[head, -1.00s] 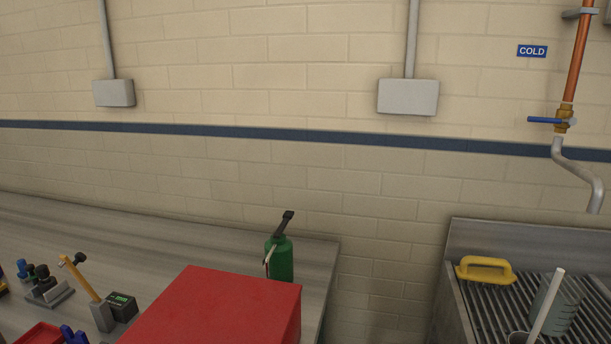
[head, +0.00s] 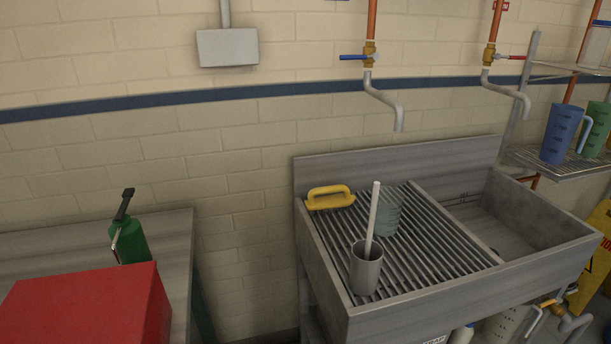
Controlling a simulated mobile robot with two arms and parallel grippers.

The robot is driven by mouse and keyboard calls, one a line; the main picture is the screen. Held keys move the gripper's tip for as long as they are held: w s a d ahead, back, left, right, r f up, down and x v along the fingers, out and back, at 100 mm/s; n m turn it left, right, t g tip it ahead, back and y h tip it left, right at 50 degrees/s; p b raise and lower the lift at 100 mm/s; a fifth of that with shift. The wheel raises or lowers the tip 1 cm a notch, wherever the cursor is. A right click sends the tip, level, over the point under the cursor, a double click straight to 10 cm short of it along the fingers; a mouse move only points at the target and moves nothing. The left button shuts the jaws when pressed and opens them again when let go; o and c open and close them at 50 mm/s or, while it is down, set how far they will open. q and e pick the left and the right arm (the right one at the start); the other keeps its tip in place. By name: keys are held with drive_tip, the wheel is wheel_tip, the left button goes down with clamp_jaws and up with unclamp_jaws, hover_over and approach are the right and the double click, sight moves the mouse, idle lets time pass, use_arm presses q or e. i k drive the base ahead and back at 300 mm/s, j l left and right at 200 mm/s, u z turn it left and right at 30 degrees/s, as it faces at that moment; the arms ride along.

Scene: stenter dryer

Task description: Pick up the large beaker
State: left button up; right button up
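A clear, faintly blue-green beaker (head: 387,212) stands on the ribbed drainboard of the sink, towards its back. A grey metal cup (head: 366,272) with a pale rod (head: 373,215) leaning in it stands in front and partly hides the beaker. I cannot tell from its size alone whether this is the large beaker. On the shelf at the right are a blue jug (head: 559,134) and a green jug (head: 597,130) with marks on their sides. Neither of my grippers is in view.
The steel sink (head: 536,218) has an empty-looking basin right of the drainboard. A yellow-handled tool (head: 330,197) lies at the drainboard's back left. Two bent spouts hang above. A red box (head: 85,310) and green bottle (head: 128,242) stand on the left bench. A yellow sign (head: 592,262) is at right.

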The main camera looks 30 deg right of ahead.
sight(385, 212)
drive_tip(key=z, duration=1.35)
